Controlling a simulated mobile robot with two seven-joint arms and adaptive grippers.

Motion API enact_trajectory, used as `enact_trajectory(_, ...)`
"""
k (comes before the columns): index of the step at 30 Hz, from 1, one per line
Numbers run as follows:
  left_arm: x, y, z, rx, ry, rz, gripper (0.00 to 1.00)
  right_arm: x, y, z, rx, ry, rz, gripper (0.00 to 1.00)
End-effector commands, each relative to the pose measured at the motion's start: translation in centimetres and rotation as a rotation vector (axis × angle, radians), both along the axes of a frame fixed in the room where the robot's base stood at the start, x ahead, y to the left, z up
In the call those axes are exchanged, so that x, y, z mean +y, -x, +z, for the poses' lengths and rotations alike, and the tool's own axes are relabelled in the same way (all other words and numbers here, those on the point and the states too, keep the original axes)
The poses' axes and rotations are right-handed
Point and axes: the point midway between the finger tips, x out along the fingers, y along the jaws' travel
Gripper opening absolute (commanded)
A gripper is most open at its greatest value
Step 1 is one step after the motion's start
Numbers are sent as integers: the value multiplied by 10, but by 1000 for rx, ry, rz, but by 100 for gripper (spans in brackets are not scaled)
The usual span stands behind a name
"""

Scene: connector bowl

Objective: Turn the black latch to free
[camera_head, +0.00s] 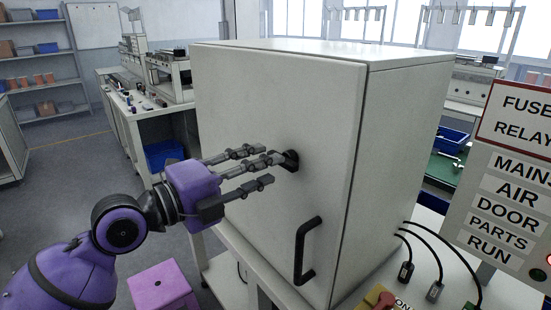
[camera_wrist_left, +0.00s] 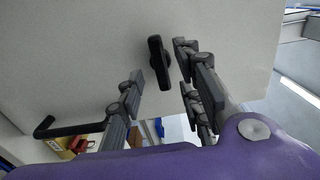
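The black latch (camera_head: 291,160) is a small dark knob on the front door of a light grey cabinet (camera_head: 270,110). In the left wrist view the latch (camera_wrist_left: 158,62) is an elongated bar on a round base, lying lengthwise in the picture. My left gripper (camera_head: 267,165) has its fingers spread and pointing at the door. In the left wrist view its fingertips (camera_wrist_left: 160,76) lie on both sides of the latch, apart from each other. I cannot tell whether any finger touches it. The fingers partly cover the latch in the head view. My right gripper is not in view.
A black door handle (camera_head: 304,250) sticks out below the latch. The cabinet door looks shut. Cables (camera_head: 440,250) and a labelled sign panel (camera_head: 510,180) stand to the right. A purple stool (camera_head: 163,287) is below my left arm.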

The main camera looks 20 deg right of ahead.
Motion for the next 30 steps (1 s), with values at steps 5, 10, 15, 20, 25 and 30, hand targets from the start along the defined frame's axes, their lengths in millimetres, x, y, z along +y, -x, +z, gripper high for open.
enact_trajectory(5, -25, -8, 4, -2, 2, -1, 33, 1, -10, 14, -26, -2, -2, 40)
enact_trajectory(10, -35, -12, 2, -1, 1, -1, 33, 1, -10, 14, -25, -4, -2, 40)
enact_trajectory(15, -36, -13, 0, 0, 0, 0, 33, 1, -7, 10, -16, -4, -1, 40)
enact_trajectory(20, -36, -13, 0, 0, 0, 0, 24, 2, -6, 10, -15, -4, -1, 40)
enact_trajectory(25, -36, -13, 1, 0, 1, 0, 1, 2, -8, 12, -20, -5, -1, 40)
enact_trajectory(30, -36, -13, 2, 0, 4, 1, 0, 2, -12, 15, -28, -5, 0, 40)
